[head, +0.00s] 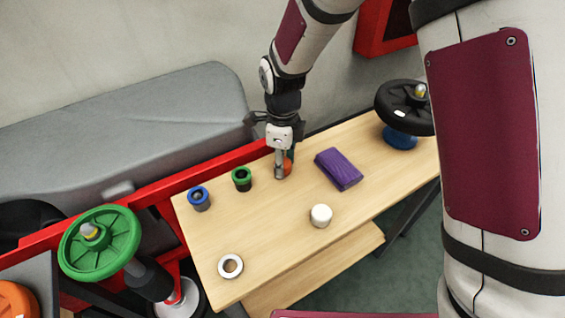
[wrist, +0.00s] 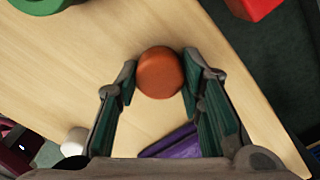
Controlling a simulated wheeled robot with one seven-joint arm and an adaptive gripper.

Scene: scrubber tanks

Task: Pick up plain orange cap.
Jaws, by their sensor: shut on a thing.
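The plain orange cap (wrist: 160,73) is round and sits between the two fingertips of my gripper (wrist: 160,80) in the wrist view. The fingers are shut on it from either side. In the head view a part of the orange cap (head: 288,165) shows beside my gripper (head: 281,170), low at the back edge of the wooden table (head: 260,230). My fingers hide the rest of the cap there. I cannot tell whether the cap touches the table.
A green-rimmed cap (head: 242,179) and a blue-rimmed one (head: 199,198) stand left of my gripper. A purple cloth-like block (head: 338,168) lies to the right. A white cap (head: 321,215) and a white ring (head: 230,266) are nearer the front. A black handwheel (head: 405,105) stands at the right end.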

